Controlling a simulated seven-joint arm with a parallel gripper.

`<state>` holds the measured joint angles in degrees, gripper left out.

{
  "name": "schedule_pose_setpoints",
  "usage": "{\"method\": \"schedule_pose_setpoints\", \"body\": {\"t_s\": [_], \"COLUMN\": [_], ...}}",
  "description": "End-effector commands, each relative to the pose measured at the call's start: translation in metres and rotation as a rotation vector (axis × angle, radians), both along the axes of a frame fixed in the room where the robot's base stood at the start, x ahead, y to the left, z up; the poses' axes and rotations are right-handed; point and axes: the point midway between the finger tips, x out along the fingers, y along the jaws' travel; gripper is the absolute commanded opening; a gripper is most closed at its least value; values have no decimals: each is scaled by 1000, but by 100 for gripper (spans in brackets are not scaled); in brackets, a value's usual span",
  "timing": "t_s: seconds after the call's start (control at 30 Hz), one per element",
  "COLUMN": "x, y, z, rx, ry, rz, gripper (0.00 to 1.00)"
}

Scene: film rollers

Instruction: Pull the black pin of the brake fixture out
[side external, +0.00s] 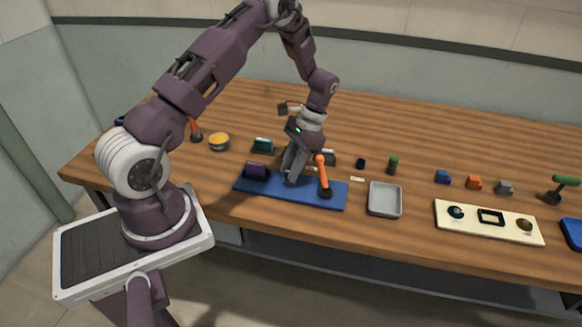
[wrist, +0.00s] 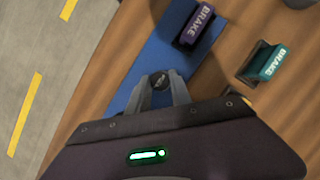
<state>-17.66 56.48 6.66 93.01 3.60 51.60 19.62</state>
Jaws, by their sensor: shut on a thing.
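The brake fixture has a long blue base (side external: 330,198) lying on the wooden table. A dark purple block (side external: 256,172) stands at its left end, and an orange-handled lever (side external: 323,173) stands toward its right end. In the wrist view the purple block (wrist: 197,25) carries the word BRAKE. My gripper (side external: 292,181) points down over the middle of the blue base. In the wrist view my gripper (wrist: 161,88) is shut on the round, dark top of the black pin (wrist: 160,80). The pin's lower part is hidden, so I cannot tell how deep it sits.
A teal block (wrist: 268,62) marked BRAKE stands behind the fixture. A grey tray (side external: 384,212) lies just right of the blue base. A cream board (side external: 465,231) with small parts lies farther right. An orange-topped round tin (side external: 219,141) stands behind at left.

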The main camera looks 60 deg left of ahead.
Motion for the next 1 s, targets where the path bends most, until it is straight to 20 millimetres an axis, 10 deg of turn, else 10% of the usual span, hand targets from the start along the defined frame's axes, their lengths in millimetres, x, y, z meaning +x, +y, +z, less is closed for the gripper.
{"method": "schedule_pose_setpoints", "body": {"t_s": [0.7,0.73,0.83,1.0], "x": [0,0,0,0], "y": [0,0,0,0], "z": [17,17,17,17], "rx": [1,1,0,0], "ry": [0,0,0,0], "rz": [0,0,0,0], "gripper": [0,27,47,47]}}
